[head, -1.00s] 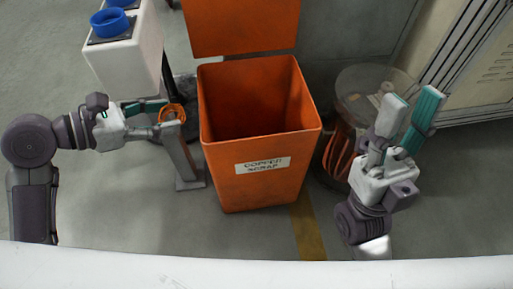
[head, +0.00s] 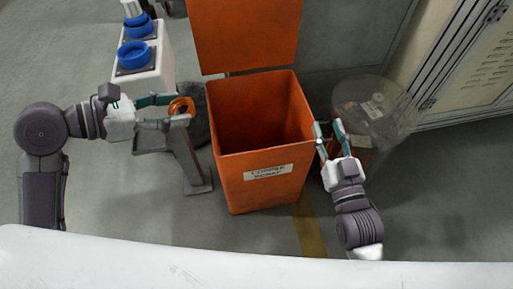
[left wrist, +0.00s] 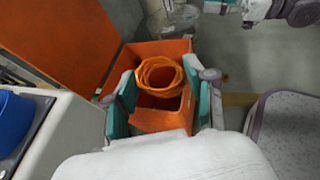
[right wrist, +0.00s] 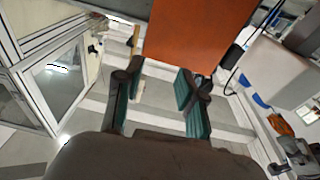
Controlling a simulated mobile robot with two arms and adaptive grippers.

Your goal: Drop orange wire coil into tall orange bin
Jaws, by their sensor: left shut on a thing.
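The orange wire coil (head: 181,105) is held at the fingertips of my left gripper (head: 178,112), left of the bin and apart from its rim. In the left wrist view the coil (left wrist: 159,75) sits between the two teal fingers, with the bin behind it. The tall orange bin (head: 262,188) stands upright in the middle with its lid (head: 245,35) raised and a "copper scrap" label. Its inside looks empty where visible. My right gripper (head: 328,128) is open and empty beside the bin's right rim. The right wrist view shows its spread fingers (right wrist: 155,95) near an orange surface.
A grey metal stand (head: 188,160) is on the floor left of the bin, below the coil. A white unit with blue rings (head: 135,55) stands behind it. A clear round container (head: 372,105) and a beige cabinet (head: 455,70) are at the right.

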